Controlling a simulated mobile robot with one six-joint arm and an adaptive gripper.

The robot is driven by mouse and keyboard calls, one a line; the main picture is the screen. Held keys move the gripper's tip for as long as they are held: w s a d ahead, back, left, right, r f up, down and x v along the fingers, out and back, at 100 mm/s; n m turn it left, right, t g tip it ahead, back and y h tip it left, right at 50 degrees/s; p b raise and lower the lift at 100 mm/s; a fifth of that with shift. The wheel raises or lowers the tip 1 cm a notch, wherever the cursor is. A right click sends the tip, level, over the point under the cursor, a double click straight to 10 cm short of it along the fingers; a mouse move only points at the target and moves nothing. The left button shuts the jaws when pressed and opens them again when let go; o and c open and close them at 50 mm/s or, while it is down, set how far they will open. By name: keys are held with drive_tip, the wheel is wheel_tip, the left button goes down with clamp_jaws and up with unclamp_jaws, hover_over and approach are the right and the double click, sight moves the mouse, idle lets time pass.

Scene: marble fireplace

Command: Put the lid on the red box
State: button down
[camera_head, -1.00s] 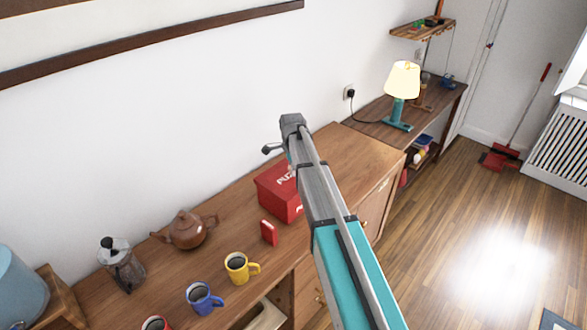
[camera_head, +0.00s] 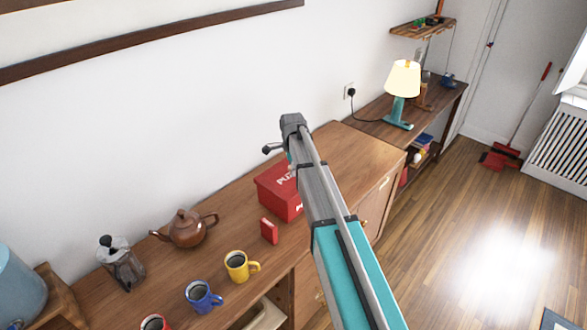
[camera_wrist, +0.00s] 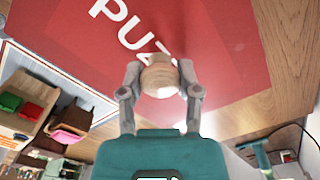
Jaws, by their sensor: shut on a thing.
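The red box (camera_head: 284,206) with white lettering stands on the wooden sideboard, partly hidden behind my arm. In the wrist view my gripper (camera_wrist: 160,88) is shut on a round pale wooden knob (camera_wrist: 158,72). Around and behind the knob is a wide red surface with white letters, which looks like the lid (camera_wrist: 65,62). In the head view the fingertips and the knob are hidden by my arm. I cannot tell whether the lid rests on the box or is held just above it.
A small red block (camera_head: 268,231) stands in front of the box. A brown teapot (camera_head: 187,229), a moka pot (camera_head: 122,264), a yellow mug (camera_head: 238,266) and a blue mug (camera_head: 201,297) stand to the left. The sideboard's right end (camera_head: 350,150) is clear.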

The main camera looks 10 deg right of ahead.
drive_tip(key=shift+f+b, duration=0.4)
idle(0.5)
idle(0.3)
drive_tip(key=shift+c, duration=1.1)
unclamp_jaws()
drive_tip(key=shift+r, duration=0.15)
drive_tip(key=shift+s+r+p, duration=0.1)
drive_tip(key=shift+r+p, duration=3.3)
drive_tip(key=shift+p, duration=0.1)
drive_tip(key=shift+c, duration=0.2)
clamp_jaws()
drive_tip(key=shift+f+b, duration=2.4)
drive_tip(key=shift+b, duration=0.05)
